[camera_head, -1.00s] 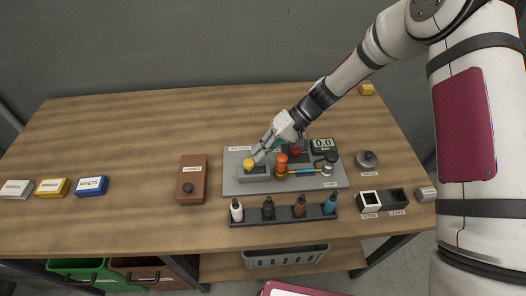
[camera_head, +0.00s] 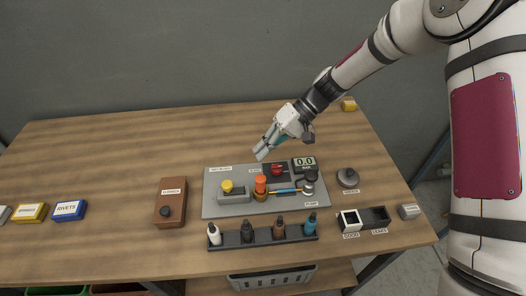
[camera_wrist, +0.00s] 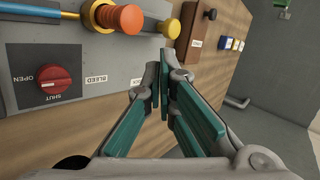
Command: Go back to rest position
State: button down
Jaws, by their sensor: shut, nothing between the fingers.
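My gripper (camera_head: 262,152) is shut and empty, raised above the back edge of the grey test board (camera_head: 213,205). In the wrist view its teal-padded fingers (camera_wrist: 165,88) meet in front of the board's edge. The board carries a yellow knob (camera_head: 227,186), an orange knob (camera_head: 260,182), a red valve knob (camera_head: 277,169) and a gauge reading 0.0 (camera_head: 304,163). In the wrist view the red knob (camera_wrist: 54,80) sits between OPEN and SHUT marks, near a BLEED label. The gripper touches none of these.
A black rack (camera_head: 262,240) with several bottles stands in front of the board. A brown box (camera_head: 171,203) is to its left, a round grey part (camera_head: 347,178) and GOOD and LEAKY bins (camera_head: 364,220) to its right. The table's back left (camera_head: 110,150) is clear.

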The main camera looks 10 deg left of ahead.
dwell(0.3)
jog(key=s+d+r+m+t+h, duration=0.1)
jog(key=s+d+r+t+h, duration=0.15)
jog(key=d+r, duration=0.55)
jog(key=s+d+r+m+t+h, duration=0.1)
jog(key=s+d+r+t+h, duration=0.2)
jog(key=d+r, duration=0.55)
jog(key=s+d+r+m+t+h, duration=0.1)
jog(key=s+d+r, duration=0.3)
jog(key=s, duration=0.4)
jog(key=s+d+r+m+t+h, duration=0.1)
jog(key=s+d+r+m+t, duration=0.2)
jog(key=s+d, duration=0.4)
jog(key=shift+s+d+r+t, duration=0.25)
jog(key=shift+s+r+t, duration=0.3)
jog(key=shift+r, duration=0.35)
jog(key=shift+h, duration=0.25)
